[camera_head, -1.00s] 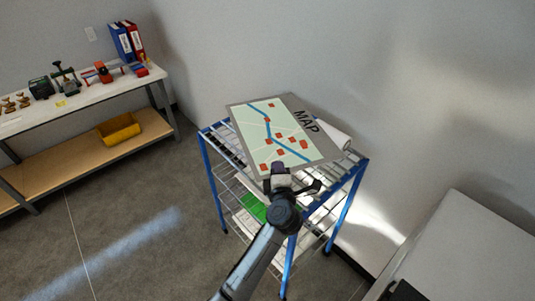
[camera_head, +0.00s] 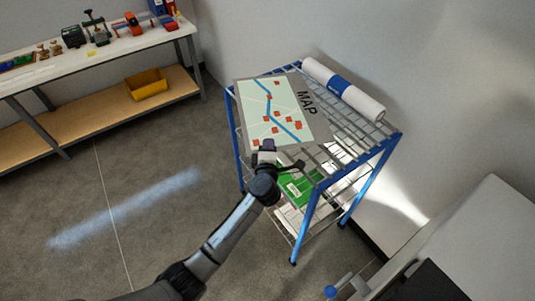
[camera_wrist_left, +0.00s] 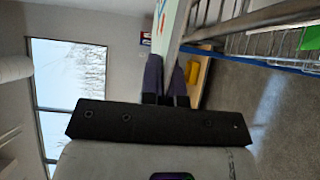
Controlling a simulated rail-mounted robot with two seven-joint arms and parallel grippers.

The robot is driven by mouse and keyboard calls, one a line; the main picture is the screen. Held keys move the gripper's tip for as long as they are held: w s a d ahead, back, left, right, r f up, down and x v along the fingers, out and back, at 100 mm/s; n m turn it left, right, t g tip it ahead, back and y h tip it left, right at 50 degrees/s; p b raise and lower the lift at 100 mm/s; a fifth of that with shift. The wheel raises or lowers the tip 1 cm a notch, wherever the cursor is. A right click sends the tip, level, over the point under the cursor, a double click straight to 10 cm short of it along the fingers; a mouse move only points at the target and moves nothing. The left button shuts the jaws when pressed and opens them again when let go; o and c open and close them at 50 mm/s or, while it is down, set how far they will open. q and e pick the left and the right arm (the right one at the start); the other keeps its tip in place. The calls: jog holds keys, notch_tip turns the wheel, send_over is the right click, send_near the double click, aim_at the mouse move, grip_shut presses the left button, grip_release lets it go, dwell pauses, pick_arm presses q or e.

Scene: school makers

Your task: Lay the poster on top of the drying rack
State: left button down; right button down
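The poster (camera_head: 271,112), a flat grey-edged sheet with a map and the word MAP, is over the left part of the blue-framed drying rack's (camera_head: 376,133) wire top. My left gripper (camera_head: 266,150) is at the poster's near edge and shut on it. In the left wrist view, the fingers (camera_wrist_left: 166,80) close around the edge of the poster (camera_wrist_left: 172,28), with the rack's wire top (camera_wrist_left: 262,20) beside it. I cannot tell whether the poster touches the wires. My right gripper is not in view.
A white roll with a blue band (camera_head: 340,88) lies along the rack top's back edge. The right part of the top is bare wire. A green item (camera_head: 298,188) sits on a lower shelf. A workbench (camera_head: 130,45) with tools and a yellow bin (camera_head: 147,84) stands at left.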

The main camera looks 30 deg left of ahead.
pick_arm(q)
jog(key=shift+s+a+f, duration=0.1)
jog(key=shift+a+f, duration=0.05)
jog(key=shift+a, duration=0.1)
jog(key=shift+f+b, duration=1)
jog(key=shift+f, duration=1.05)
